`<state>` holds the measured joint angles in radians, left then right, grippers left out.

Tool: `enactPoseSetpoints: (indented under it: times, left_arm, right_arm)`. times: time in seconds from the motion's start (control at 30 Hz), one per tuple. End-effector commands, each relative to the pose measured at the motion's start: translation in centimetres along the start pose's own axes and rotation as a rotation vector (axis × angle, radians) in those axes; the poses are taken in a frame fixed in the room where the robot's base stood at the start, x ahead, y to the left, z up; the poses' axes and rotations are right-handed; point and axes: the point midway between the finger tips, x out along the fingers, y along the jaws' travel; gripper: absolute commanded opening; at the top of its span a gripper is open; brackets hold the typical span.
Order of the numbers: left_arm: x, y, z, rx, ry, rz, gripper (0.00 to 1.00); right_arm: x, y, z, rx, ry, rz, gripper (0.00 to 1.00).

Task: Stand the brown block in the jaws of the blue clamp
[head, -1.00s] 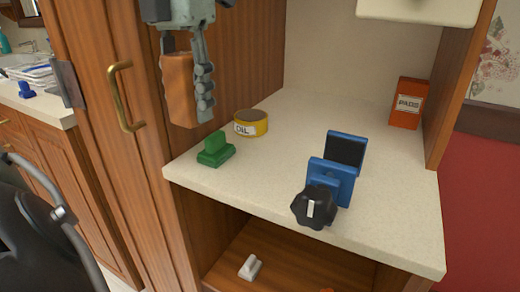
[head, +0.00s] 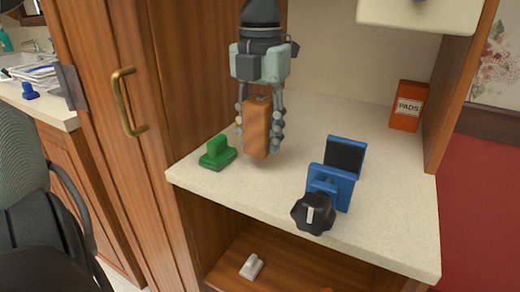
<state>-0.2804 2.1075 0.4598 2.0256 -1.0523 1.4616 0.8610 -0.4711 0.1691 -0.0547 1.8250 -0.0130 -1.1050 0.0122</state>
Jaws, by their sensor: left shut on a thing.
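The brown block (head: 257,128) is held upright in my left gripper (head: 260,135), its fingers on either side of it. The block is above the pale counter, behind and left of the clamp and to the right of the green stamp. I cannot tell exactly how high its lower end is. The blue clamp (head: 331,184) stands at the front right of the counter, with a dark pad on its rear jaw and a black knob (head: 313,213) at the front. A gap shows between its two jaws, with nothing in it. My right gripper is not in view.
A green stamp (head: 217,154) stands at the counter's left front. An orange PADS box (head: 408,105) stands at the back right. A pale cabinet (head: 420,10) hangs overhead. Wooden panels bound the pale counter (head: 270,190) on both sides. A light-coloured stamp (head: 251,266) lies on the shelf below.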

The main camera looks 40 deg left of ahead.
Motion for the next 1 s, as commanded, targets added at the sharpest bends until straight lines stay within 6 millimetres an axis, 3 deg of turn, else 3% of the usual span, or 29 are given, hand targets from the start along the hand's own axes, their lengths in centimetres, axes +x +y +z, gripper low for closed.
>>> enactPoseSetpoints:
  times: [0.3, 0.6, 0.83, 0.87, 1.0]
  left_arm:
    - [3.8, 0.0, -0.1, 0.0, 0.003, -0.002, 0.07]
    - [4.0, 0.0, 0.0, -0.001, -0.001, -0.001, 0.07]
    - [4.3, 0.0, 0.0, -0.001, 0.0, -0.001, 0.07]
    - [4.3, 0.0, 0.0, -0.001, 0.0, -0.001, 0.39]
    - [4.2, 0.0, 0.0, -0.001, 0.0, -0.001, 0.56]
  right_arm:
    - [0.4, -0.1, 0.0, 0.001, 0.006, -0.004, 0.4]
    - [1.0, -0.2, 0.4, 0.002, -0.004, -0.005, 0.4]
    - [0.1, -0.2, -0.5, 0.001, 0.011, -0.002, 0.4]
    - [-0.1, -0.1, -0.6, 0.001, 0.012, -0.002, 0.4]
    - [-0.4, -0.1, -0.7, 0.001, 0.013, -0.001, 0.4]
